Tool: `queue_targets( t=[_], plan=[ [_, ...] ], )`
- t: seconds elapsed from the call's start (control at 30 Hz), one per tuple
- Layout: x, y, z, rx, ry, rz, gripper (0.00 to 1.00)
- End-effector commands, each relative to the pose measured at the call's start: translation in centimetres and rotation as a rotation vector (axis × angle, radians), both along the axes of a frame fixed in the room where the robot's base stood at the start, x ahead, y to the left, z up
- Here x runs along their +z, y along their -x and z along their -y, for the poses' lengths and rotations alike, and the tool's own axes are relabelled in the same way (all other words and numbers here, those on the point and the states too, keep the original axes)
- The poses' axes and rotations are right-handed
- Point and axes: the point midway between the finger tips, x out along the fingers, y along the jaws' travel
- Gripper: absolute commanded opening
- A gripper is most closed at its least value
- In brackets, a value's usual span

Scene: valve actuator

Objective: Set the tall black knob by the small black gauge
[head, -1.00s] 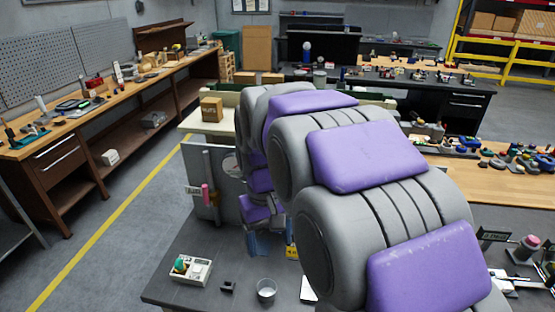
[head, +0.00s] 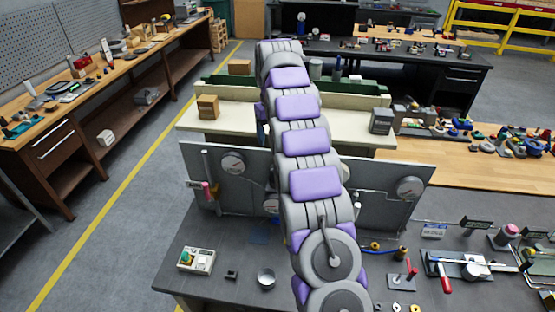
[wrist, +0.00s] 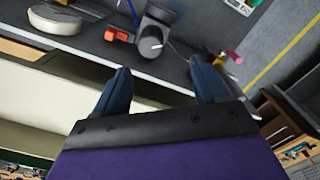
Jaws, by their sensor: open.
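My gripper (wrist: 160,86) is open and empty in the wrist view, its two blue fingers apart over the upright panel. Beyond the fingertips, a dark, cylindrical knob-like part (wrist: 151,42) with a white mark stands out from the panel; I cannot tell surely whether it is the tall black knob. A red handle (wrist: 116,35) is left of it. A round pale part (wrist: 54,20) is farther left. In the head view, the panel (head: 385,222) carries a left gauge (head: 234,162) and a right gauge (head: 409,188). I cannot tell which gauge is meant. My arm hides the panel's middle and my gripper there.
A pink handle (head: 207,190) is on the panel's left. A white button box (head: 196,260), a small black block (head: 231,274) and a clear cup (head: 266,278) stand on the dark table in front. A cream shelf (head: 300,130) with a cardboard box (head: 208,107) is behind the panel.

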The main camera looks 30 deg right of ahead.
Motion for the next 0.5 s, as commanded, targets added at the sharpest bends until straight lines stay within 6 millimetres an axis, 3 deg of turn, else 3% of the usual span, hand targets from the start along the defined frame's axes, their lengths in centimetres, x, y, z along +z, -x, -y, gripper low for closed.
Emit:
queue_targets(
  t=[0.2,0.5],
  plan=[
    [-0.1,-1.7,2.0,0.002,0.002,0.012,0.73],
    [-1.6,-2.0,2.4,0.002,0.003,0.013,0.73]
  ],
)
